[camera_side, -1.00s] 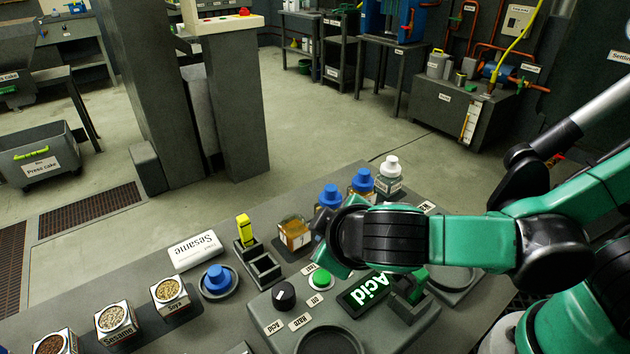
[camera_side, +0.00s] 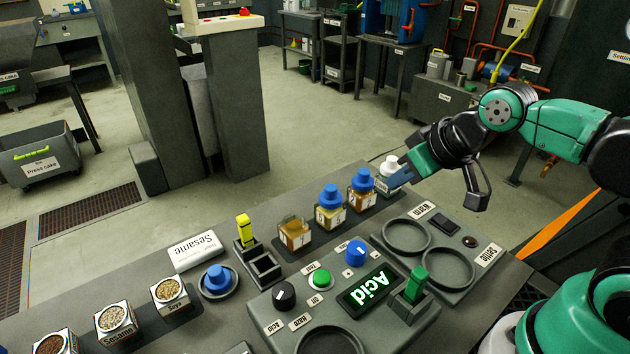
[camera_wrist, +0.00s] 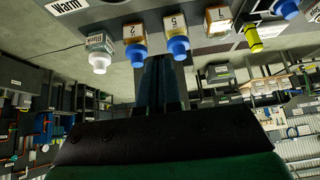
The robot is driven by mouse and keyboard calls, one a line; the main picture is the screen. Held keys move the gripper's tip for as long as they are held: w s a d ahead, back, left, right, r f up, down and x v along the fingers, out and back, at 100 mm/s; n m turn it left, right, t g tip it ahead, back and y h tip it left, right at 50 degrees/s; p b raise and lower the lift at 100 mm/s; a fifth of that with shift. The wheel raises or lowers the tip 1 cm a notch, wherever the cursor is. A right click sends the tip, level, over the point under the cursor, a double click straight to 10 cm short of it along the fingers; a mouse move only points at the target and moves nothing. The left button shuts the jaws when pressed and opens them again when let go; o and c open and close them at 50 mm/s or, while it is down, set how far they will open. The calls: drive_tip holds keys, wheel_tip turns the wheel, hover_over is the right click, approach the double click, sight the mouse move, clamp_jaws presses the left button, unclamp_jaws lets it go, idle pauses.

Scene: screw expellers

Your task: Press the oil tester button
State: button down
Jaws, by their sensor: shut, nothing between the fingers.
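The oil tester (camera_side: 375,325) is a grey panel on the bench. Its round green button (camera_side: 319,280) sits between small labels, left of the lit "Acid" display (camera_side: 367,290). A black dial (camera_side: 284,294) is left of the button, and a green lever (camera_side: 416,284) stands right of the display. My gripper (camera_side: 397,180) is up and right of the button, clear of the panel, beside the white-capped bottle (camera_side: 389,167). In the wrist view its fingers (camera_wrist: 160,75) are together and empty. The button is not visible in the wrist view.
Two blue-capped bottles (camera_side: 330,208) (camera_side: 361,190) and an uncapped amber bottle (camera_side: 295,233) stand behind the tester. A blue knob-like piece (camera_side: 356,252) is above the display. A yellow-handled holder (camera_side: 245,232) stands left. The warming and settling panel (camera_side: 450,265) lies right. Space above the button is open.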

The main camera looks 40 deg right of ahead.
wheel_tip(320, 180, up, 5)
drive_tip(key=g, duration=0.7)
hover_over(322, 276)
drive_tip(key=shift+f, duration=0.2)
wheel_tip(322, 276, down, 14)
drive_tip(key=shift+f, duration=0.1)
drive_tip(key=shift+f, duration=0.8)
drive_tip(key=shift+r, duration=0.1)
drive_tip(key=shift+r, duration=4.2)
